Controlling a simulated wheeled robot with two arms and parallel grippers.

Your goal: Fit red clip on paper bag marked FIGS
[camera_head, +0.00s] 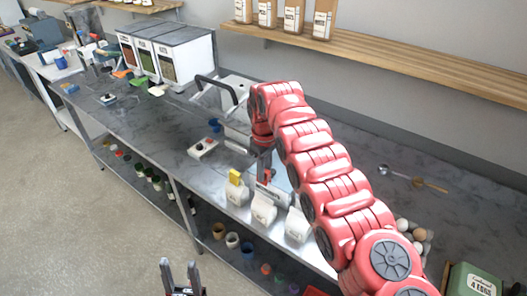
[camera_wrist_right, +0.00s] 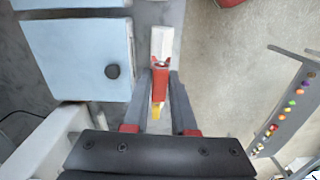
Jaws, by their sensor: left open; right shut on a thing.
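Several pale bags stand in a row near the bench's front edge: one at the left (camera_head: 238,191), one in the middle (camera_head: 263,208) and one at the right (camera_head: 297,225). A yellow clip (camera_head: 235,177) sits at the top of the left one. My right gripper (camera_head: 266,178) is above the row, partly hidden by my arm. In the right wrist view it is shut on the red clip (camera_wrist_right: 160,84), with a whitish thing (camera_wrist_right: 162,43) just beyond. Contact between them is unclear. No FIGS marking is legible. My left gripper (camera_head: 181,276) is open and empty over the floor.
Labelled kraft bags (camera_head: 267,13) stand on the wooden wall shelf (camera_head: 380,60). White bins (camera_head: 175,55) are at the back left. A small control box (camera_head: 203,148) lies left of the bags. Eggs (camera_head: 403,226) and a green box (camera_head: 472,281) are at the right.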

